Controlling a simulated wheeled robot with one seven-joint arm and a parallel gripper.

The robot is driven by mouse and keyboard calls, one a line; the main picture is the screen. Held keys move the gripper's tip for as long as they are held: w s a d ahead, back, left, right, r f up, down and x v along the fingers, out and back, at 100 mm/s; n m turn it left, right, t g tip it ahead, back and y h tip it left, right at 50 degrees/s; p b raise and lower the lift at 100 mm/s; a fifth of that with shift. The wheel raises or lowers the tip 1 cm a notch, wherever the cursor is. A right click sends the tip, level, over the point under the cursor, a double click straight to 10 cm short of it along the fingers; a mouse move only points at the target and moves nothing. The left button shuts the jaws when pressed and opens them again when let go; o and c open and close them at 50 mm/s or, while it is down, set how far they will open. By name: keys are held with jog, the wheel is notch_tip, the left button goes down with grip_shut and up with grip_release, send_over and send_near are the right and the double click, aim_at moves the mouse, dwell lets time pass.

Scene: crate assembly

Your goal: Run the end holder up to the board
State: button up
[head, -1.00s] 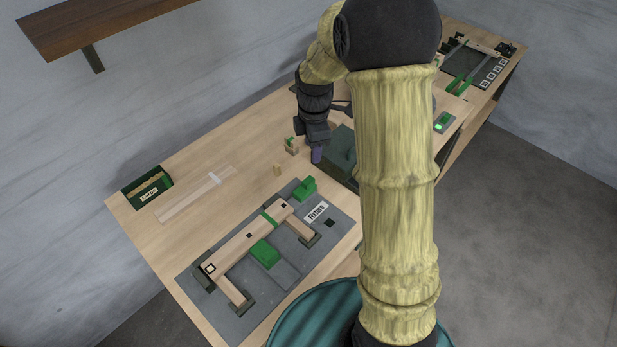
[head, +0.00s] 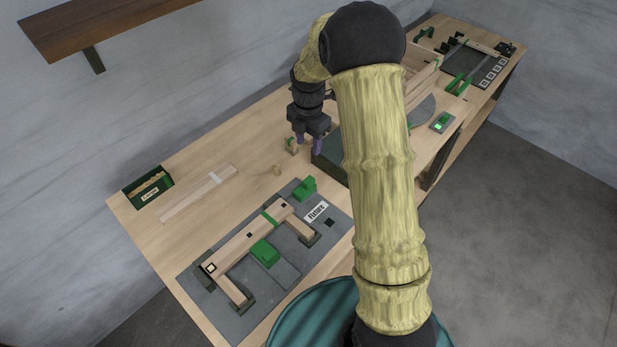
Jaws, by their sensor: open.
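The green end holder (head: 306,188) sits on the grey fixture mat, beyond the upper right end of the wooden board (head: 238,245). A small gap shows between the holder and the board. The board lies along the fixture with two short wooden pieces extending from it, at its near end (head: 233,291) and its far end (head: 302,230).
A small wood-and-green piece (head: 291,146) stands close to my gripper's left. A dark green box (head: 332,160) is at its right. A small wooden peg (head: 277,170), pale strips (head: 198,193) and a green bin (head: 147,188) are on the table (head: 230,155).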

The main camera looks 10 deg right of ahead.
aim_at(309, 180)
notch_tip(309, 180, down, 16)
jog(key=p, duration=0.5)
jog(key=shift+f, duration=0.1)
grip_shut()
